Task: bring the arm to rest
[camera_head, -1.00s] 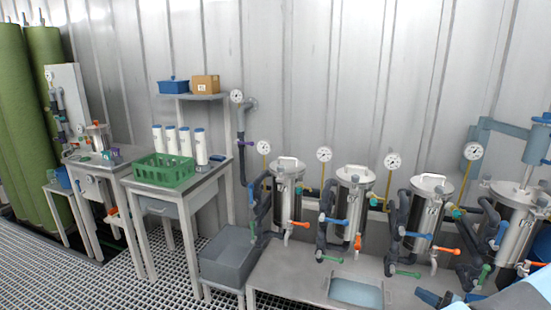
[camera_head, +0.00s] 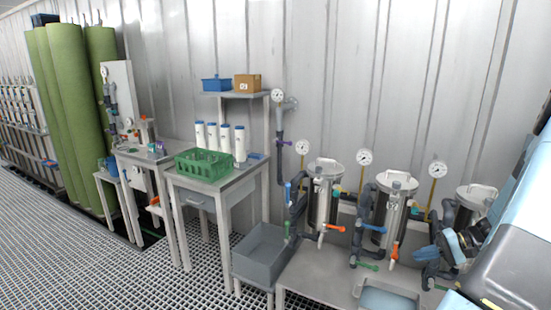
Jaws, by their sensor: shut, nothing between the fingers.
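My arm shows as large light blue and grey links (camera_head: 515,265) at the right edge, close to the camera. Its links cover part of the vessels on that side. I cannot make out my gripper or its fingertips; they are hidden or outside the picture. A steel vessel (camera_head: 322,200) and a second one (camera_head: 392,215) stand on the low grey bench (camera_head: 310,285). A third vessel (camera_head: 475,200) is partly hidden near my arm. Dark parts with blue crowd in front of it, and I cannot tell which are pipework and which are mine.
A grey bin (camera_head: 262,257) stands left of the bench. A table (camera_head: 215,185) holds a green crate (camera_head: 205,165) and several white cartridges (camera_head: 225,138). A shelf (camera_head: 240,95) holds a blue bin (camera_head: 216,84) and a cardboard box (camera_head: 247,83). Grating floor (camera_head: 90,255) lies open at left.

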